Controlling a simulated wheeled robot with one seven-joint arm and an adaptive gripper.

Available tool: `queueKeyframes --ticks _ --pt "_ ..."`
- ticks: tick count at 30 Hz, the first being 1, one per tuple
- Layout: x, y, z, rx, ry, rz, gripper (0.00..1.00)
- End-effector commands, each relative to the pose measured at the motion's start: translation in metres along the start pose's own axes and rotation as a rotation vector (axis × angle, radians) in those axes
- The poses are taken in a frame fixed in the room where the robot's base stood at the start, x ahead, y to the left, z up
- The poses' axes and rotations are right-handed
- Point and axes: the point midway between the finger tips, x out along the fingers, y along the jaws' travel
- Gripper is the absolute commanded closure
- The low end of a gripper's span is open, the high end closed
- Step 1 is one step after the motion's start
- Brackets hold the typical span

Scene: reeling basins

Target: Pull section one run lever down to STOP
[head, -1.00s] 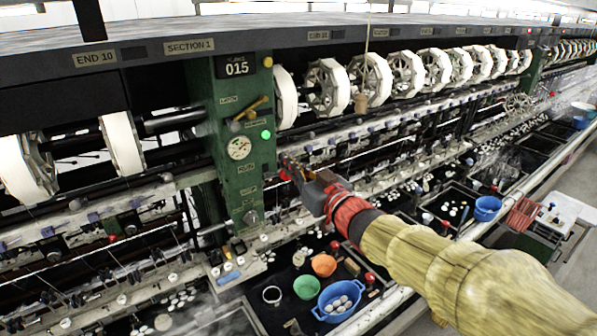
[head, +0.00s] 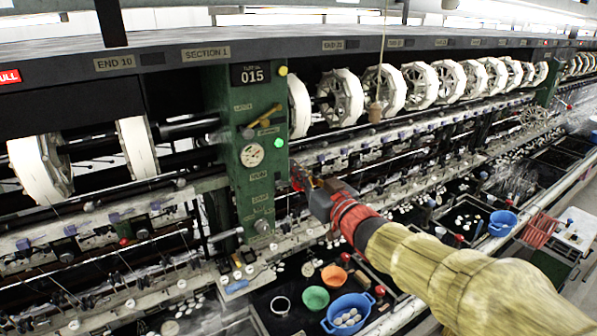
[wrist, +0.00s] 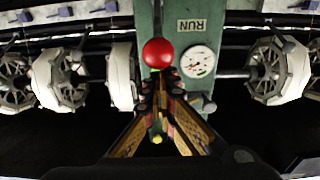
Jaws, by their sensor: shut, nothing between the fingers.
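The green section post (head: 240,190) carries the number 015 plate, a round white gauge (head: 252,155), a lit green lamp (head: 278,143) and a brass-yellow handle (head: 264,116). In the wrist view a red ball knob (wrist: 158,53) stands before the post, beside the gauge (wrist: 197,62) and near a RUN plate (wrist: 192,26). I cannot tell its shaft or the lever's setting. My gripper (wrist: 160,86) is shut and empty, its tips just below the knob in the picture; contact is unclear. In the head view my gripper (head: 300,181) is at the post's right side, its tips partly hidden.
White reels (head: 340,92) line the machine on both sides of the post. Below are a green bowl (head: 315,299), an orange bowl (head: 334,275) and a blue basin (head: 348,313) holding pale cocoons. A wooden piece (head: 375,112) hangs from a cord in front of the reels.

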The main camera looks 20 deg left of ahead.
Motion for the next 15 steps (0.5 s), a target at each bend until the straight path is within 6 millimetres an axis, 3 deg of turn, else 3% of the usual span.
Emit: queueKeyframes --ticks 15 --pt "-0.0027 0.0003 0.0131 0.002 -0.007 0.001 1.00"
